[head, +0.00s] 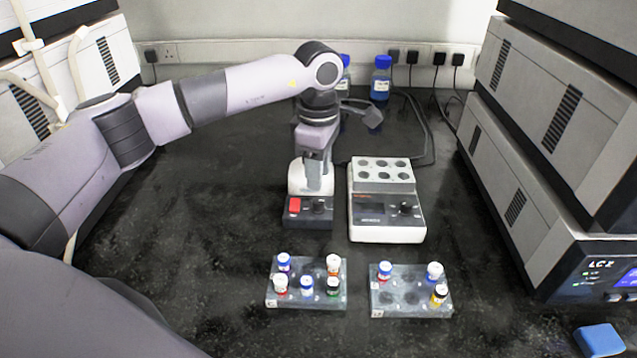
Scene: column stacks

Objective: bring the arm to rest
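My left arm (225,95) reaches in from the left across the bench. Its gripper (318,188) points down in front of and above a small dark device with a red switch (295,205) and a white upper part. The fingers overlap in this view, so their opening cannot be told, and I see no vial between them. The right rack (410,311) holds three vials, one with a yellow band (439,294), and empty holes. My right gripper is not in view.
A white block heater (388,234) with holes on top stands right of the gripper. Blue-capped bottles (381,80) and cables stand at the back wall. Stacked instruments (540,120) line the right side. A blue object (600,340) lies front right.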

